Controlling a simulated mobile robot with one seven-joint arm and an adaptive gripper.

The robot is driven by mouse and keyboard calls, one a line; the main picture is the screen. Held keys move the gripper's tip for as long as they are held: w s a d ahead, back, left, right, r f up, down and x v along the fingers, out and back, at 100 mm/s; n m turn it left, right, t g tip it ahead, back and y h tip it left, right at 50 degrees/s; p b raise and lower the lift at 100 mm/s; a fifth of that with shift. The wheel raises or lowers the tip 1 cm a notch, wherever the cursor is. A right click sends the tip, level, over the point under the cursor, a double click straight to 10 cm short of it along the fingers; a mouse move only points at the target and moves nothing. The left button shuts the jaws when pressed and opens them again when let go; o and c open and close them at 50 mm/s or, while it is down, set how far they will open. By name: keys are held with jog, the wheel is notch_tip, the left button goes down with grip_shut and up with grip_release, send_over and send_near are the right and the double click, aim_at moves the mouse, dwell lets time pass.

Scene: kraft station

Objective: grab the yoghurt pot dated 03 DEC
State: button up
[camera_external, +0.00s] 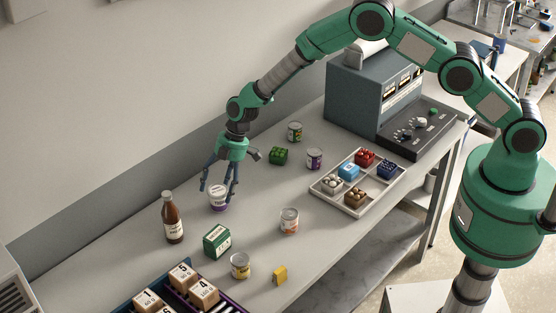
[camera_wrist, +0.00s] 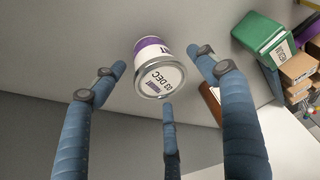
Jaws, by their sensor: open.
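The yoghurt pot (camera_external: 218,200) is a white tub with a purple band, upright on the bench near the wall. In the wrist view the yoghurt pot (camera_wrist: 152,50) shows its lid, printed "03 DEC". My gripper (camera_external: 218,186) is open just above and around the pot, with its fingers pointing down. In the wrist view, one finger of my gripper (camera_wrist: 163,76) is to the left of the pot, one to its right and one below the lid. They look apart from it. Whether any finger touches the pot's far side cannot be told.
A brown bottle (camera_external: 173,220) stands left of the pot, a green box (camera_external: 217,241) in front. Cans (camera_external: 289,221) stand around, with a yellow block (camera_external: 280,276) in front. A compartment tray (camera_external: 327,193) is to the right. A crate (camera_external: 229,304) of numbered blocks is at front left.

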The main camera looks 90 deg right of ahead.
jog(key=shift+x, duration=0.9)
jog(key=c, duration=1.2)
